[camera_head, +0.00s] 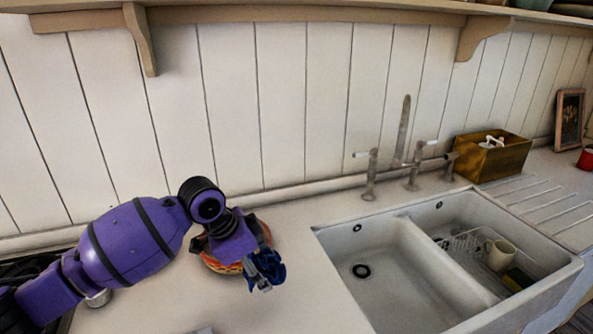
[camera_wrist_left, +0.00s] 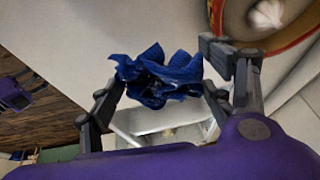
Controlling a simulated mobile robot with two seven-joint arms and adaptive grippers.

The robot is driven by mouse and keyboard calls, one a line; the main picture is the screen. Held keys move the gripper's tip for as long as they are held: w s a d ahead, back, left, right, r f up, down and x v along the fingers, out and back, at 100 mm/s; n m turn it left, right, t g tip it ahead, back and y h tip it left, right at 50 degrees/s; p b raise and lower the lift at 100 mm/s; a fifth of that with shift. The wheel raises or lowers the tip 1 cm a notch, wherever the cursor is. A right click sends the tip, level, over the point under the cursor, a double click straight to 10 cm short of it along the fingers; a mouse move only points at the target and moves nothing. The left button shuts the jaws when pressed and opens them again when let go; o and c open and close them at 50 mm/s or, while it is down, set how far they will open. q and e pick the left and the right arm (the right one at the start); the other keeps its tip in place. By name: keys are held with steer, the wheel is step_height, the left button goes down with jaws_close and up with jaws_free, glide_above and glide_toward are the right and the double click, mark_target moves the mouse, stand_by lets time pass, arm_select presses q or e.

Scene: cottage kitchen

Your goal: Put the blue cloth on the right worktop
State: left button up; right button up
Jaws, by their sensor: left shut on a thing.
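The blue cloth (camera_head: 274,270) is crumpled. My left gripper (camera_head: 262,263) is shut on it and holds it above the left worktop (camera_head: 305,300), left of the sink. The left wrist view shows the cloth (camera_wrist_left: 160,75) bunched between the two fingers of the left gripper (camera_wrist_left: 162,92). The right worktop (camera_head: 545,195), with drainer grooves, lies beyond the sink at the far right. My right gripper is not in view.
A white double sink (camera_head: 385,262) lies between the worktops; its right basin holds a rack and a cream mug (camera_head: 501,255). Taps (camera_head: 409,165) stand behind it. A wooden box (camera_head: 492,160) and a picture frame (camera_head: 569,118) stand at the back right. An orange-rimmed dish (camera_head: 222,266) sits behind my left gripper.

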arm_select(q)
steer(key=shift+s+a+f+n+t, duration=0.15)
steer(key=shift+s+a+n+t, duration=0.2)
steer(key=shift+n, duration=0.65)
steer(key=s+a+r+n+t+y, duration=0.1)
steer(key=s+a+r+n+y, duration=0.2)
steer(key=r+n, duration=0.5)
steer(key=a+n+y, duration=0.1)
steer(key=a+n, duration=0.1)
steer(key=n, duration=0.1)
steer(key=shift+s+a+r+n+y, duration=0.2)
steer(key=shift+s+n+y, duration=0.1)
steer(key=shift+s+y, duration=0.1)
